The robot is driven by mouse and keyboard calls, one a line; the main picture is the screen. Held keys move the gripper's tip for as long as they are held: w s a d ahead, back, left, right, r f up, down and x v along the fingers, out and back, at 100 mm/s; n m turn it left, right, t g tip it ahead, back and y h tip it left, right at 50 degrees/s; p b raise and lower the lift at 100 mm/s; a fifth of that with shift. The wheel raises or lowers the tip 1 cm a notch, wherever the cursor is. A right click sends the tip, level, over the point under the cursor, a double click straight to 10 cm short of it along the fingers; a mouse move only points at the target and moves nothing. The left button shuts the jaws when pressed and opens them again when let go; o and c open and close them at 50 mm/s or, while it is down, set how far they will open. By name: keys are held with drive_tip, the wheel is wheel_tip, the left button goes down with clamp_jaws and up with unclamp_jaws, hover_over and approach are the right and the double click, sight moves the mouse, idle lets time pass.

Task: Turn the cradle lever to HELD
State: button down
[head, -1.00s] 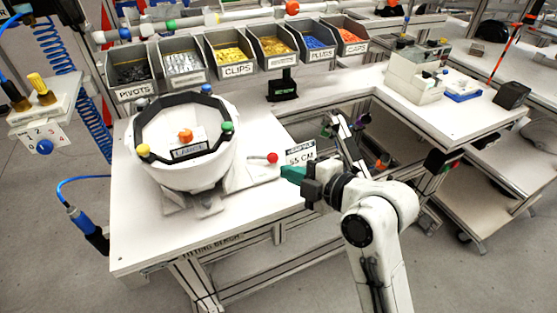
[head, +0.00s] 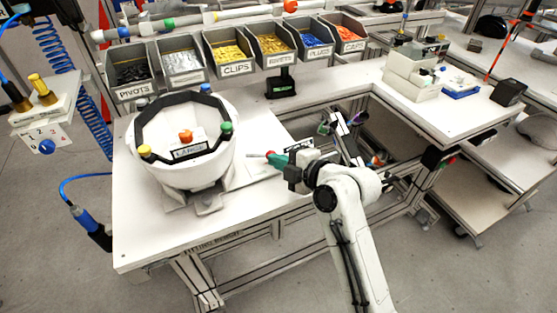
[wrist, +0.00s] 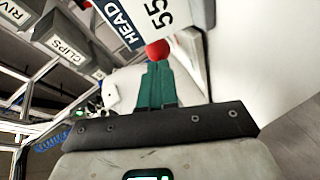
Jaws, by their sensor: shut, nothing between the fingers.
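The white helmet shell (head: 195,172) sits in its cradle (head: 208,203) on the bench, with a black ring and coloured knobs around its rim. The cradle lever has a red ball knob (wrist: 158,49); in the head view a thin rod with a bit of red (head: 268,154) shows at the fingertips. My gripper (head: 277,159) has green fingers that are shut and empty. In the wrist view the shut fingers (wrist: 155,75) reach up to the red knob, at or very near it; I cannot tell whether they touch. No HELD marking is readable.
A sign reading HEAD 55 (wrist: 140,20) stands just behind the knob. Labelled bins of parts (head: 228,52) line the back of the bench. The white bench top (head: 150,240) is clear at the front left.

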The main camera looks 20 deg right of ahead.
drive_tip(key=shift+w+d+f+b, duration=0.4)
drive_tip(key=shift+w+d+b, duration=0.1)
drive_tip(key=shift+b, duration=0.6)
drive_tip(key=shift+w+d+r+b, duration=0.1)
drive_tip(key=shift+w+d+b, duration=0.15)
drive_tip(key=shift+b, duration=0.25)
drive_tip(key=shift+a+r, duration=0.1)
